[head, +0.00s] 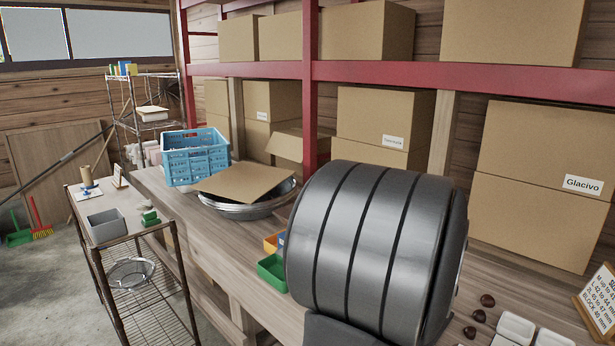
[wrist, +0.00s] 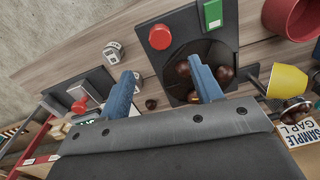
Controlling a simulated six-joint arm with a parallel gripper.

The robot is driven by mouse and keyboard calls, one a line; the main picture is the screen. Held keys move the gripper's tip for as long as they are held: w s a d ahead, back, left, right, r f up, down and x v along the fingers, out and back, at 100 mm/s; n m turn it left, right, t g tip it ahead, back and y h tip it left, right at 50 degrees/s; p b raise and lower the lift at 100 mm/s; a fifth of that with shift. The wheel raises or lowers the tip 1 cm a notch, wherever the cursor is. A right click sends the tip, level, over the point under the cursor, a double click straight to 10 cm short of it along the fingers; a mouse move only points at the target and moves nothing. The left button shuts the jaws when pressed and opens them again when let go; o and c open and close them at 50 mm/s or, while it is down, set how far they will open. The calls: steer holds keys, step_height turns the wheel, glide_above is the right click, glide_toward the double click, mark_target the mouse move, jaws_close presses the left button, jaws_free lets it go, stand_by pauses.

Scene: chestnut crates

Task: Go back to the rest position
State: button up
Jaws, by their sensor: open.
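My gripper (wrist: 165,84) shows in the wrist view as two blue fingers spread apart with nothing between them. It is over the bench, with a dark tray (wrist: 185,52) beyond the fingers. Several brown chestnuts (wrist: 184,70) lie in the tray's round hollow, near the right finger, which hides part of it. A loose chestnut (wrist: 151,104) lies on the wood between the fingers. In the head view, my big dark arm link fills the centre right and hides the bench behind it; the gripper does not show there.
A red knob (wrist: 159,37) and a green block (wrist: 212,14) are on the dark tray. A yellow cup (wrist: 287,81) stands right. In the head view, a blue crate (head: 195,156), a metal bowl (head: 240,211) and a green bin (head: 271,275) are on the bench.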

step_height(320, 180, down, 10)
steer(key=shift+w+a+f, duration=0.1)
steer(key=shift+f, duration=0.55)
steer(key=n, duration=0.3)
steer(key=shift+r, duration=0.1)
steer(key=n, duration=0.4)
steer(key=shift+w+n, duration=0.1)
steer(key=shift+n, duration=0.2)
step_height(320, 180, up, 8)
steer(key=shift+f, duration=0.15)
